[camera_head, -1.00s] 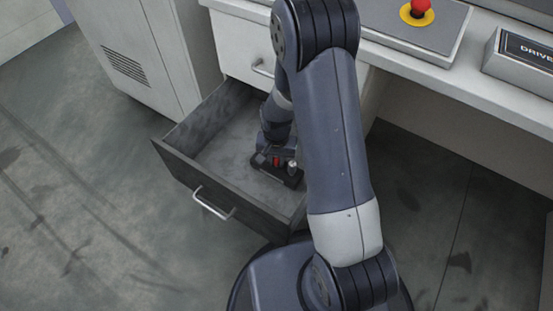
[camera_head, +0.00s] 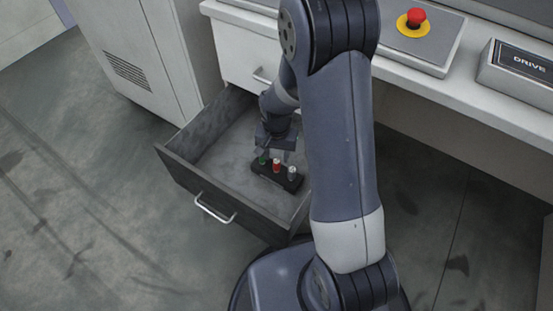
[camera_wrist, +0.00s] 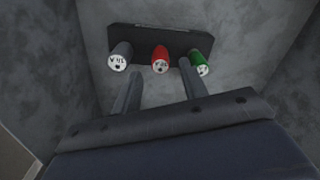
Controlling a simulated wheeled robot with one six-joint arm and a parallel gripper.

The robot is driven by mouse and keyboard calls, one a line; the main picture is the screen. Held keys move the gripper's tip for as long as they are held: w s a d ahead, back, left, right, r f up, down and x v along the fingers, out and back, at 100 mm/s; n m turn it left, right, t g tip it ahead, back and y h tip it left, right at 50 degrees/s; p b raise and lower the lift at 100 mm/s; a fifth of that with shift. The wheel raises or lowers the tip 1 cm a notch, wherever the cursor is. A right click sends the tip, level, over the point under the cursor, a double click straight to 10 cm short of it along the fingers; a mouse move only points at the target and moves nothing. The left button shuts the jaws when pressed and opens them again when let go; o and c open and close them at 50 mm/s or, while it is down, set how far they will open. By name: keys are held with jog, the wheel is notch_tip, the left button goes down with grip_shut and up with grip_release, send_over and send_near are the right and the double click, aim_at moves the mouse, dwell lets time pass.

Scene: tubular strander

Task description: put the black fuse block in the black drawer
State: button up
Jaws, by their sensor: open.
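The black fuse block (camera_head: 277,177) lies on the floor of the open black drawer (camera_head: 187,179), towards its right side. It carries a green, a red and a white-topped fuse standing upright. In the wrist view the block (camera_wrist: 160,35) lies flat beyond the fingertips. My gripper (camera_head: 275,153) is above the block inside the drawer. In the wrist view my gripper (camera_wrist: 158,76) is open, its two fingers apart with nothing held between them. My arm hides the drawer's right back part.
A closed white drawer (camera_head: 240,60) is above the open one. A grey cabinet (camera_head: 135,55) stands at the left. The desk top carries a red emergency button (camera_head: 416,18) and a DRIVE panel (camera_head: 520,66). Floor at the left is clear.

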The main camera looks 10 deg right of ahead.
notch_tip(320, 180, up, 6)
jog(key=shift+f+p, duration=0.1)
jog(key=shift+p, duration=0.5)
jog(key=shift+c, duration=0.2)
dwell(0.7)
